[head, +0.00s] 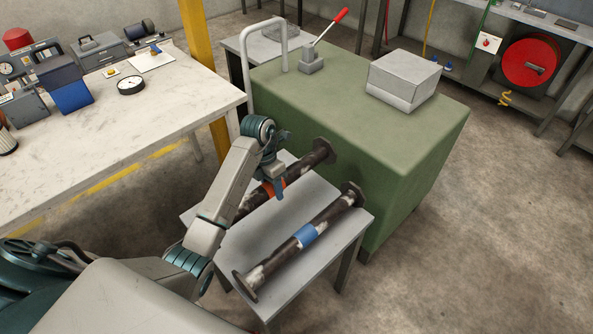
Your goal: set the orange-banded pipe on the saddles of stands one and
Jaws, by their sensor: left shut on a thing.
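The orange-banded pipe (300,165) is dark and worn, with a flange at its far end, over the left part of a small grey table. My left gripper (274,190) is shut on it at the orange band; my arm hides part of the pipe and its near end. I cannot tell whether the pipe touches the tabletop. A blue-banded pipe (277,264) with a flange at each end lies on the same table to the right. I cannot make out any numbered stands or saddles. My right gripper is not in view.
The small grey table (235,250) stands against a large green cabinet (395,150), which carries a grey box (403,78) and a red-handled lever (331,25). A white workbench (150,110) with instruments is at the left. The floor at right is clear.

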